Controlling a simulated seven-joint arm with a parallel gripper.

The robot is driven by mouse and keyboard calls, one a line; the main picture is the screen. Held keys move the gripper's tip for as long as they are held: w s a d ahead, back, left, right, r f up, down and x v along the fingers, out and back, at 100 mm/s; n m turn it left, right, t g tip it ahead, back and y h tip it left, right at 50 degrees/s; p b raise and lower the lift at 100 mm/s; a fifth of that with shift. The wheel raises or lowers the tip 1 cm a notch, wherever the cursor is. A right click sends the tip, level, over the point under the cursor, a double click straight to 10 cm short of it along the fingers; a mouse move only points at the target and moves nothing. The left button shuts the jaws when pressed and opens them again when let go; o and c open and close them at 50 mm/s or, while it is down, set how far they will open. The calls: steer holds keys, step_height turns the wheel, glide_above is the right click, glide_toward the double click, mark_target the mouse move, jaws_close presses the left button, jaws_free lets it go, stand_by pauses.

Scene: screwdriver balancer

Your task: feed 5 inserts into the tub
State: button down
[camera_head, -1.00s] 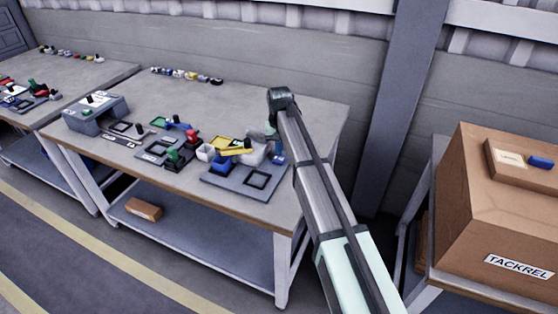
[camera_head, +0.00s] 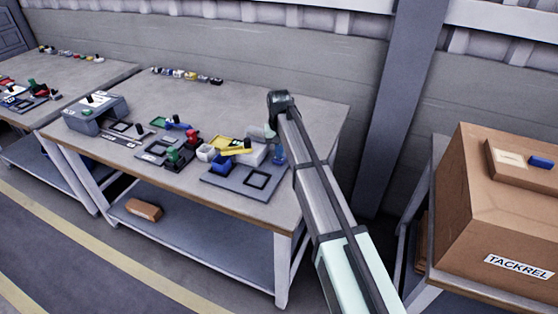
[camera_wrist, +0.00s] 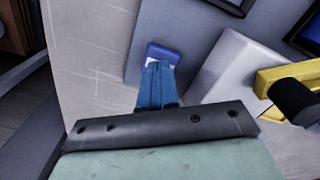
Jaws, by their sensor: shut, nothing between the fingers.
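My gripper (camera_wrist: 155,88) has blue fingers, closed together with nothing between them. In the wrist view, the fingertips point at a small blue block with a pale top (camera_wrist: 165,51) on a grey board; I cannot tell if they touch it. In the head view, my gripper (camera_head: 279,155) hangs at the right end of the grey board (camera_head: 215,181), beside a white box (camera_head: 255,154). The box also shows in the wrist view (camera_wrist: 225,65). I cannot tell which container is the tub, or pick out the inserts with certainty.
A yellow part with a black knob (camera_head: 237,149) rises left of the white box. A white cube (camera_head: 205,153), red and green parts (camera_head: 175,156) and a grey box (camera_head: 95,113) stand further left. Small items (camera_head: 187,75) line the back edge. The rear table middle is clear.

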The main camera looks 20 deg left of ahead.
steer(key=shift+f, duration=0.4)
stand_by(0.3)
steer(key=shift+r, duration=3.5)
steer(key=shift+r, duration=0.1)
step_height(320, 180, up, 6)
steer(key=shift+f, duration=0.1)
steer(key=c, duration=1.8)
jaws_free()
